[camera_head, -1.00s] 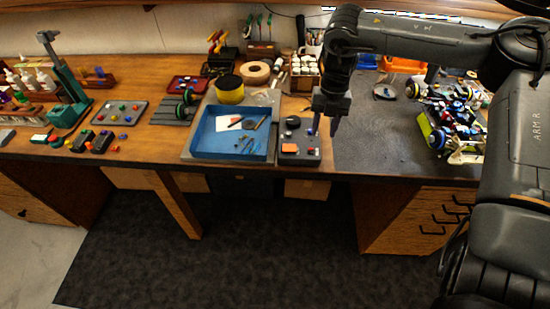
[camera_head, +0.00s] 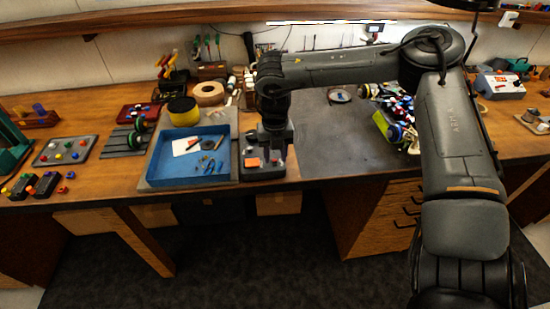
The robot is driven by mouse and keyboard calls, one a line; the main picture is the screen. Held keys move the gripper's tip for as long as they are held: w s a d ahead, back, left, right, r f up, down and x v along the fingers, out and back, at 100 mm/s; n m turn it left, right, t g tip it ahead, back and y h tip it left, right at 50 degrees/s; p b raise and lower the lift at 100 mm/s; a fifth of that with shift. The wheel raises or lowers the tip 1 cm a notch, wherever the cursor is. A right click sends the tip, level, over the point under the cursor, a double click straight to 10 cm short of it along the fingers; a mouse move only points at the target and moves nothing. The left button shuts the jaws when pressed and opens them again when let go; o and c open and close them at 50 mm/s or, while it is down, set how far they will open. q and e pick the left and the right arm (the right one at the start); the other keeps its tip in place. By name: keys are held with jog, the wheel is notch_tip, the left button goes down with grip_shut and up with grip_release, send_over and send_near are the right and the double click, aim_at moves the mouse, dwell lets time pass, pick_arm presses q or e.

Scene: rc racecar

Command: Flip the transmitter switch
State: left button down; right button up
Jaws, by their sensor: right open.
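A dark box with an orange patch, which looks like the transmitter (camera_head: 252,174), lies near the table's front edge, just right of the blue tray. My right gripper (camera_head: 277,153) points down over the right part of this box, with its fingers apart. It hides part of the box's top, so I cannot make out the switch or tell whether a finger touches it. My left gripper is not in view.
The blue tray (camera_head: 152,178) holds small tools and a white card. A yellow round container (camera_head: 183,112) stands behind the tray. The front of the mat is clear.

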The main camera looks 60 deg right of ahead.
jog(key=shift+f, duration=0.95)
grip_shut()
